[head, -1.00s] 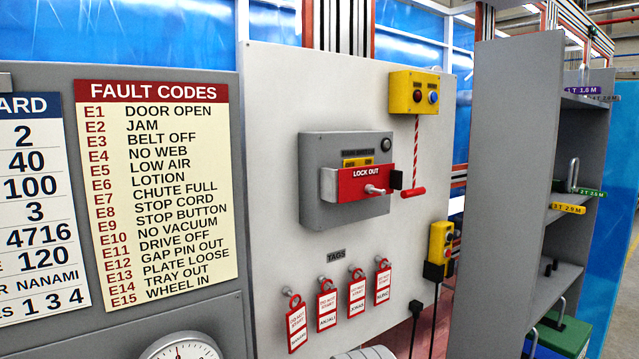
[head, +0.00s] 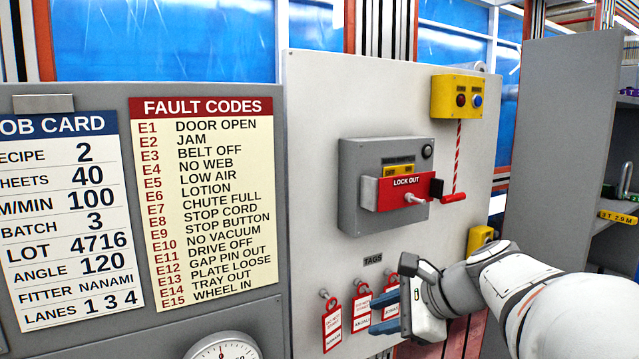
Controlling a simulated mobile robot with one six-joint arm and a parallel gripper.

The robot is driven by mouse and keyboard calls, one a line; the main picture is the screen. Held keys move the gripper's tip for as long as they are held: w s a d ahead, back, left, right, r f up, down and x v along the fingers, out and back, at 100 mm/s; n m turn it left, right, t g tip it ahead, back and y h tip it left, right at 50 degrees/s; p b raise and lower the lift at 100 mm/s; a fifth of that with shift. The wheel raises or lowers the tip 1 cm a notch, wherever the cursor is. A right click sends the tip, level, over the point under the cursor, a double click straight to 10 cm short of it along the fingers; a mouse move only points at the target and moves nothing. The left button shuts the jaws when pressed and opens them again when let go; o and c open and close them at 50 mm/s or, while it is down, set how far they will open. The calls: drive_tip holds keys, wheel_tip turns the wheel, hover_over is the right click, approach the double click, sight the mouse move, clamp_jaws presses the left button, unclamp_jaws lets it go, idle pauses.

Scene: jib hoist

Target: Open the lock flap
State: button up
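The lock flap is the red plate marked LOCK OUT (head: 388,195) across the front of a grey switch box (head: 356,165) on the pale panel. It lies flat over the box front, with a small pale knob (head: 414,198) on it and a dark block (head: 436,188) at its right end. My gripper (head: 385,312) is below the box, in front of the hanging tags, and apart from the flap. Its blue fingers point left; the gap between them cannot be made out clearly.
Red and white tags (head: 332,325) hang on pegs below the box, some hidden by my gripper. A yellow button box (head: 458,96) with a red pull handle (head: 453,197) is at the upper right. A grey shelf unit (head: 560,130) stands at the right.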

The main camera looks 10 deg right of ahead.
drive_tip(key=w+d+r+m+t+p, duration=0.1)
drive_tip(key=w+d+r+m+t, duration=0.35)
drive_tip(key=d+r+m, duration=0.4)
drive_tip(key=m+t+h+p, duration=0.1)
drive_tip(key=m+t, duration=0.3)
drive_tip(key=t, duration=0.1)
approach(443, 187)
drive_tip(key=w, duration=0.2)
drive_tip(key=x, duration=0.2)
drive_tip(key=p+x, duration=0.1)
drive_tip(key=x, duration=0.2)
drive_tip(key=p+x, duration=0.1)
drive_tip(key=x, duration=0.1)
drive_tip(key=shift+w+a, duration=0.15)
drive_tip(key=shift+a, duration=0.3)
clamp_jaws()
